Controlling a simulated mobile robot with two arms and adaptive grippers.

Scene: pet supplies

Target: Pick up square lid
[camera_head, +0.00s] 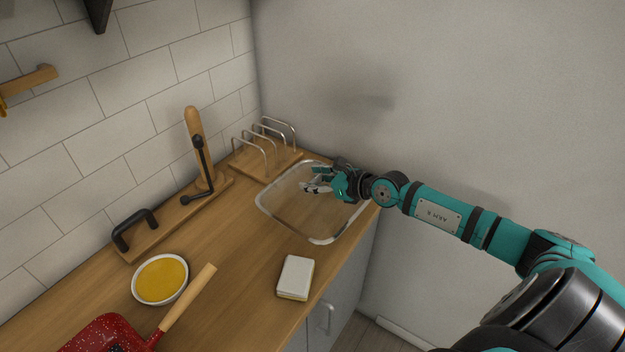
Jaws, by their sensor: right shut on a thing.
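The square lid (283,215) is a clear pane with a pale rounded rim, at the back right of the wooden counter near the wall. My right gripper (314,186) reaches over it from the right and is shut at its middle, where a small light handle shows partly between the fingers. The arm and fingers hide the lid's upper right part. I cannot tell whether the lid lies on the counter or is slightly raised. My left gripper is not in view.
A wooden rack with metal loops (265,160) stands close behind the lid. A white and yellow sponge (296,277), a bowl with yellow contents (160,279), a red pan (108,335) and a wooden board with a black handle (137,238) occupy the counter.

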